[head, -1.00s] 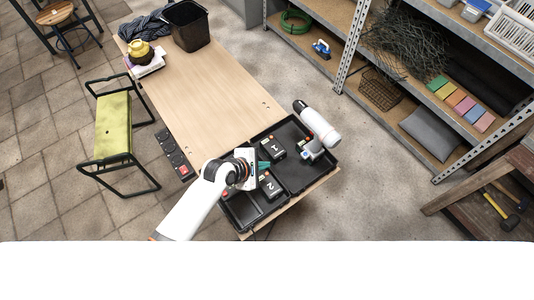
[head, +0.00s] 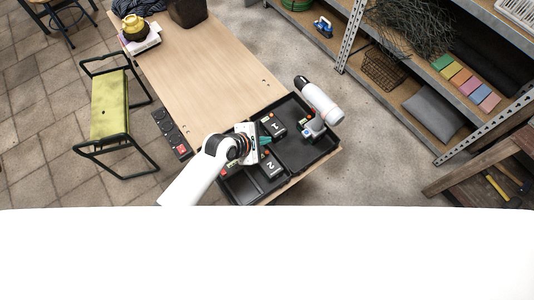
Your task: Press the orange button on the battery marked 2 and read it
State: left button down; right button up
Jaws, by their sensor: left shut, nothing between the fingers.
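The dark battery marked 2 (head: 271,166) lies in the open black case (head: 297,164) at the near end of the table. Its label faces up. Its orange button is too small to make out, close to my left gripper. My left gripper (head: 264,142) is shut and empty, above the case between battery 2 and the battery marked 1 (head: 275,126). I cannot tell whether it touches either one.
The wooden table top (head: 205,65) beyond is mostly clear. A green-seated stool (head: 110,105) stands left; metal shelving (head: 405,85) stands right.

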pick_arm(q)
jog(key=b, duration=0.5)
send_over(264, 156)
notch_tip(264, 156, down, 5)
jog(key=shift+r, duration=0.1)
jog(key=shift+f, duration=0.9)
jog(key=shift+f, duration=0.15)
dwell(0.7)
jog(key=shift+f, duration=0.25)
jog(key=shift+f, duration=0.45)
dwell(0.8)
jog(key=shift+r, duration=0.1)
jog(key=shift+r+p, duration=0.75)
jog(key=shift+p, duration=0.1)
